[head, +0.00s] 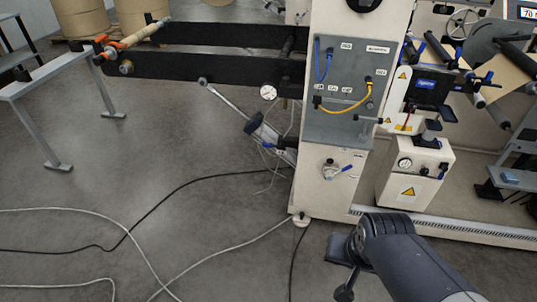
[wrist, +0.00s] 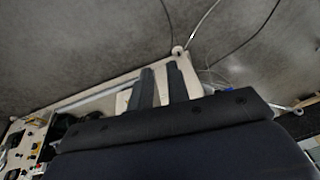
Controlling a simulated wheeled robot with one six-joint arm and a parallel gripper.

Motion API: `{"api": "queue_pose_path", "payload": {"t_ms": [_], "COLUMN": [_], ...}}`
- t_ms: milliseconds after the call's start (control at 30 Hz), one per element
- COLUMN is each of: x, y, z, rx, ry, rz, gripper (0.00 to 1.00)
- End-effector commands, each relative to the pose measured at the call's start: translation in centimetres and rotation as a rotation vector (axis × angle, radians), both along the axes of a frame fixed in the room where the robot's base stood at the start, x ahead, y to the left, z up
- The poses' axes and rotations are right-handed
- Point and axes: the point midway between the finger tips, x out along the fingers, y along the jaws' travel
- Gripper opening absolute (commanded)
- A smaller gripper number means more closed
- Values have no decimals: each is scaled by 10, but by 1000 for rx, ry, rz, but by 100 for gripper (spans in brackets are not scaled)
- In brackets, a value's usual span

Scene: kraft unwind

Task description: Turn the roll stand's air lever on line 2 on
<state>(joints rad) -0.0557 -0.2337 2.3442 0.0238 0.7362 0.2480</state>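The roll stand (head: 339,210) is a tall cream cabinet with long black arms reaching left in the head view. Low on its front is a small metal valve with a blue lever (head: 347,168), slanting up to the right. I see no line number by it. My arm shows at the lower right of the head view, below and right of the lever and apart from it; its fingers cannot be made out there. In the wrist view the two dark fingers of my gripper (wrist: 160,86) stand apart with a narrow gap and nothing between them. The lever is not distinguishable there.
A grey panel (head: 335,125) with blue and yellow hoses sits above the valve. A cream box with a gauge (head: 410,178) stands to the right. A grey metal frame (head: 100,85) stands at left. Cables (head: 140,222) cross the otherwise clear floor.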

Motion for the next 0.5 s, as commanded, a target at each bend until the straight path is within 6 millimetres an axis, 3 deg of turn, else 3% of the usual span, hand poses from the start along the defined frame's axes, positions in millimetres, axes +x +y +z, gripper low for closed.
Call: {"api": "queue_pose_path", "payload": {"t_ms": [33,200,500], "x": [13,63,138], "y": [9,43,96], "z": [-32,-86,-183], "rx": [47,267,704], "ry": [-21,-116,-198], "rz": [-71,-401,-1003], "gripper": [12,0,0]}}
